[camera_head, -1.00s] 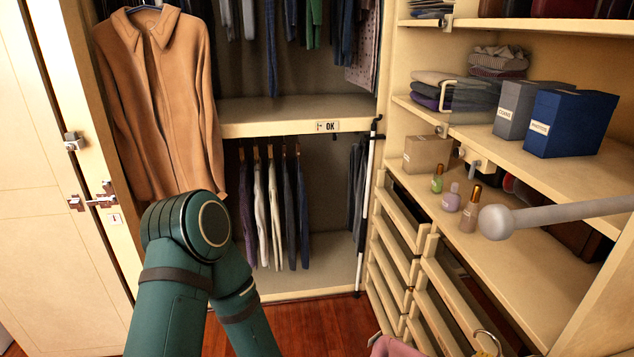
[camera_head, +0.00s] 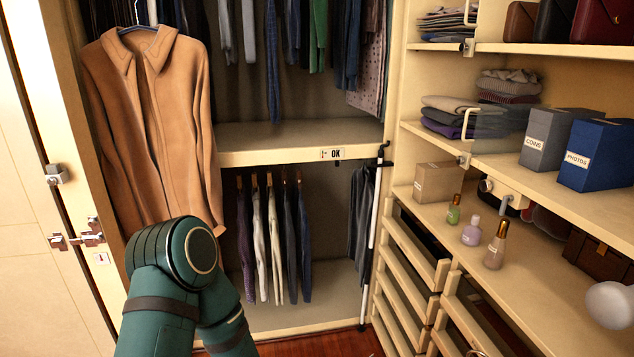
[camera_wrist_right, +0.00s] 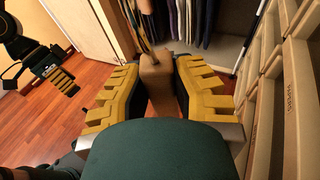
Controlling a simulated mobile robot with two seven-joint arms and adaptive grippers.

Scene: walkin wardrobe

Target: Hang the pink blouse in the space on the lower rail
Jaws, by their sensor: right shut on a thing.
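My right gripper (camera_wrist_right: 160,90) is shut on a tan block-like piece (camera_wrist_right: 157,78), apparently part of a hanger, with a thin hook-like part rising above it. The pink blouse is out of sight now. A bit of a gold hook (camera_head: 476,351) shows at the bottom edge of the head view. The lower rail section holds several garments (camera_head: 268,240) on the left and dark garments (camera_head: 362,210) on the right, with an empty space (camera_head: 325,215) between them. My left gripper (camera_wrist_right: 62,80) seems to show at the left of the wrist view; its jaws are unclear.
A tan jacket (camera_head: 155,120) hangs at the left near the door. Open drawers (camera_head: 415,260) and bottles (camera_head: 495,246) are at the right.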

